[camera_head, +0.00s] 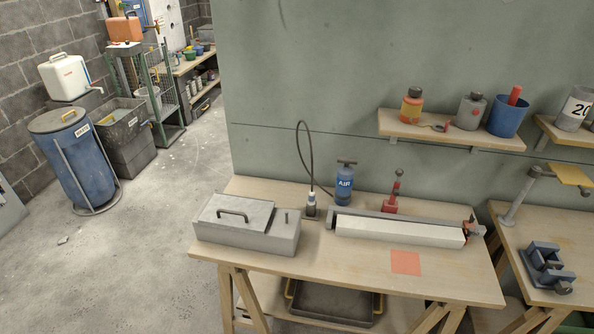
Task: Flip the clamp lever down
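A red clamp (390,205) stands on the wooden workbench (345,270), behind a long pale bar (400,231). Its lever (397,185) points up and leans slightly right, with a knob at its top. The bar lies in a grey channel, with a small red and dark fitting (471,231) at its right end. The lower part of the clamp is partly hidden by the channel. Neither of my grippers is in view.
A grey lidded box (247,232) sits on the bench's left. A blue AIR bottle (344,187) and a small bottle with a looping hose (311,205) stand left of the clamp. A shelf (450,132) with containers hangs above. A flat orange square (405,263) lies in front.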

